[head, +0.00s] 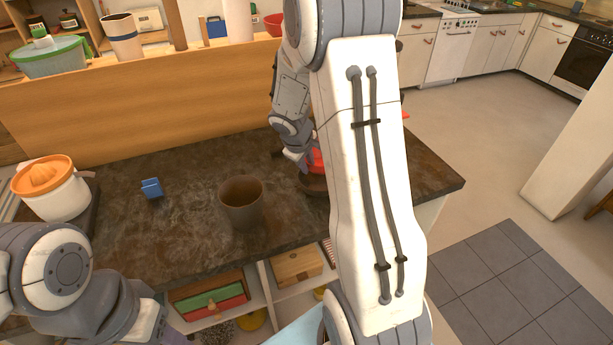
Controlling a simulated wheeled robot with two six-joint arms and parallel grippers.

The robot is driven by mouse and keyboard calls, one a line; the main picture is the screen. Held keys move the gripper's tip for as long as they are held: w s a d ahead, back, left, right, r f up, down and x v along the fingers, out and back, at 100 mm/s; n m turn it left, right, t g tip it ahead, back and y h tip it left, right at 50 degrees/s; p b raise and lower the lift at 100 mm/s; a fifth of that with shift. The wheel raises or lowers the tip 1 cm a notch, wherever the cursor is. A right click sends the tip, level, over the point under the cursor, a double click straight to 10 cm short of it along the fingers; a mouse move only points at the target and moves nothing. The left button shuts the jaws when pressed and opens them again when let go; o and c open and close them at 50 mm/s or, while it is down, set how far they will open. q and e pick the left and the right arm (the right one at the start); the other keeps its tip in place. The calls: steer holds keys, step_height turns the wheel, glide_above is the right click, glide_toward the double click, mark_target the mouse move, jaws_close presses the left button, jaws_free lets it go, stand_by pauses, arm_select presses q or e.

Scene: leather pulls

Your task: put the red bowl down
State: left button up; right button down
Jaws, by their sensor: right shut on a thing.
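The red bowl (317,160) shows only as a small red patch at my right gripper, above the dark worktop. My white right arm hides the rest of it. My right gripper (303,161) is shut on the bowl; its fingertips are mostly hidden. A dark brown round dish (314,187) is just below the red patch, also partly covered by my arm. I cannot tell whether the bowl touches it. My left arm is at the lower left, and its gripper (155,328) is only partly in view at the bottom edge, so its jaws are unclear.
The dark worktop (200,170) holds a brown cup (241,203), a small blue block (152,188) and an orange-topped juicer (50,188). A wooden board (150,100) closes its back. Free room lies between the block and the cup.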

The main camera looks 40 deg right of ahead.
steer(key=shift+f+b, duration=0.65)
steer(key=shift+f, duration=1.35)
